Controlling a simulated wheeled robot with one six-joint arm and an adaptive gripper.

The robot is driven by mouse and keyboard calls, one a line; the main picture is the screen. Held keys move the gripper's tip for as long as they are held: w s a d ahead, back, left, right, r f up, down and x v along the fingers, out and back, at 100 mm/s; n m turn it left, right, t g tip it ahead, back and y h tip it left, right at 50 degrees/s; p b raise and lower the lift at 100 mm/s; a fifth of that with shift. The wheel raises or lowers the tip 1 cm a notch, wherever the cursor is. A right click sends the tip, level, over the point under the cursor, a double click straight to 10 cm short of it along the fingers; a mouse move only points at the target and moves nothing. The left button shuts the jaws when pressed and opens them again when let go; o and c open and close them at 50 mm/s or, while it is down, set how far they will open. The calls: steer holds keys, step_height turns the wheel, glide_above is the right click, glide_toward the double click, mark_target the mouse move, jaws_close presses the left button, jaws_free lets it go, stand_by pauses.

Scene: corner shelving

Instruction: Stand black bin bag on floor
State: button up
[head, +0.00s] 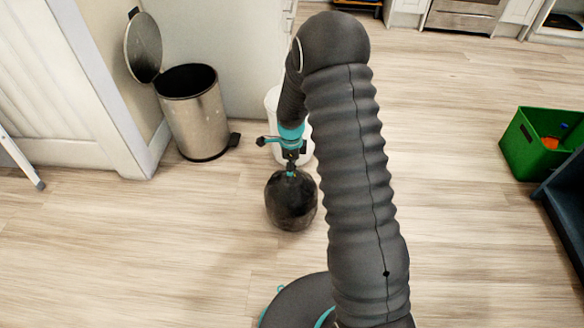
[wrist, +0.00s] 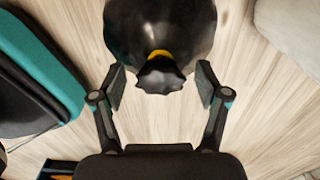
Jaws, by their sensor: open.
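The black bin bag (head: 291,205) stands upright on the wooden floor, below my gripper in the head view. In the wrist view the bag (wrist: 160,27) is at the top centre, with a yellow tie (wrist: 159,54) around its neck and a gathered black top. My gripper (wrist: 160,88) is open, with one finger on each side of the gathered top and a visible gap to it on both sides. In the head view my gripper (head: 291,170) is right above the bag's top, and its fingers are small and partly hidden there.
A steel pedal bin (head: 197,125) with its lid open stands at the left by the wall. A white bin (head: 273,100) is behind my arm. A green crate (head: 530,150) with items sits at the right. The floor around the bag is clear.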

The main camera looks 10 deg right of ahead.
steer(key=s+r+n+t, duration=0.1)
steer(key=s+r+n, duration=0.15)
steer(key=r, duration=0.85)
steer(key=s+r+n, duration=0.2)
steer(key=s+r, duration=0.1)
steer(key=r, duration=0.8)
steer(key=s+r+n+t, duration=0.1)
steer(key=s+r+n, duration=0.3)
steer(key=s, duration=0.4)
steer(key=s+r+n+t, duration=0.2)
steer(key=s+r+n, duration=0.3)
steer(key=s+n, duration=0.2)
steer(key=s+r+n+t, duration=0.1)
steer(key=s+r+n, duration=0.3)
steer(key=s, duration=0.6)
steer(key=shift+r+n+t+p, duration=0.2)
steer(key=shift+n+t+p, duration=0.15)
steer(key=shift+n, duration=0.7)
